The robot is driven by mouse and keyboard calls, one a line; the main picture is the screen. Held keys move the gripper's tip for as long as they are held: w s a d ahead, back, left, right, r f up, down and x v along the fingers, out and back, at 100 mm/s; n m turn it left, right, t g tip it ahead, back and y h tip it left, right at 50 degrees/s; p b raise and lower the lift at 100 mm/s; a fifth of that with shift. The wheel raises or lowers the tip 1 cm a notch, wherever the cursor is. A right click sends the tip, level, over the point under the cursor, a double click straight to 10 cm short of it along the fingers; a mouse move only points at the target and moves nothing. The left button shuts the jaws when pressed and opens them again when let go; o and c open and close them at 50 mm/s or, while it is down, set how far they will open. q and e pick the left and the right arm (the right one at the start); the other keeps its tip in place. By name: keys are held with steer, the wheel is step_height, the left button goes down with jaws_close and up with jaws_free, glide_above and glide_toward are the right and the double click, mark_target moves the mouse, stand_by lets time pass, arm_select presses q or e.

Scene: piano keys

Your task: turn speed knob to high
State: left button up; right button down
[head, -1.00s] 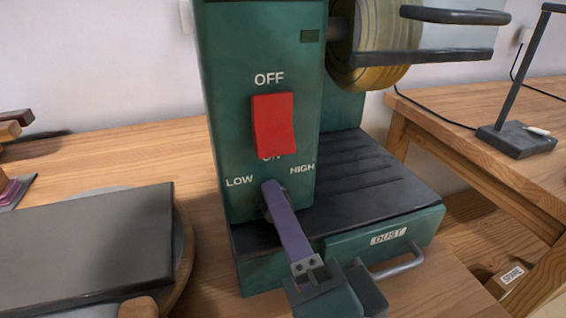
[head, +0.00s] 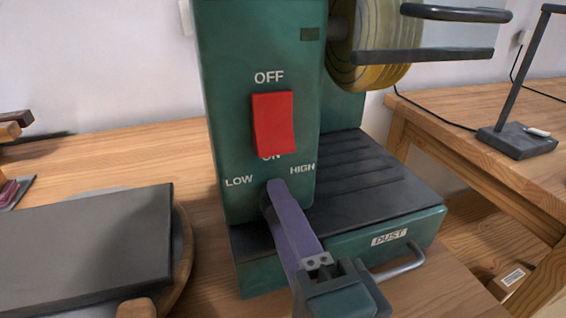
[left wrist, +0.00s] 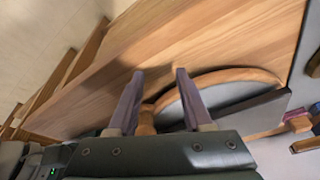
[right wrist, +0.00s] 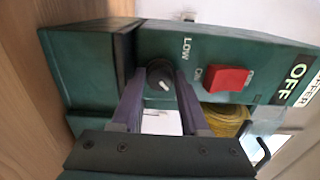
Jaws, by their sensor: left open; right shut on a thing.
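The speed knob (right wrist: 160,80) is a dark round dial with a white mark, low on the green machine's front panel. It sits between the LOW (head: 239,181) and HIGH (head: 302,168) labels. In the right wrist view its white mark lies towards the lower right of the dial. My right gripper (head: 274,190) covers the knob in the head view. Its purple fingers are shut on the knob, one on each side, as the right wrist view (right wrist: 160,72) shows. My left gripper (left wrist: 159,73) is open and empty above the wooden table, outside the head view.
A red switch (head: 273,122) sits above the knob, below OFF. A drawer marked DUST (head: 388,238) with a metal handle (head: 402,264) is at the machine's lower right. A dark slab (head: 90,245) on a round board lies at left. A yellow wheel (head: 372,45) is above right.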

steer(key=shift+c, duration=2)
jaws_free()
steer(key=shift+f, duration=0.1)
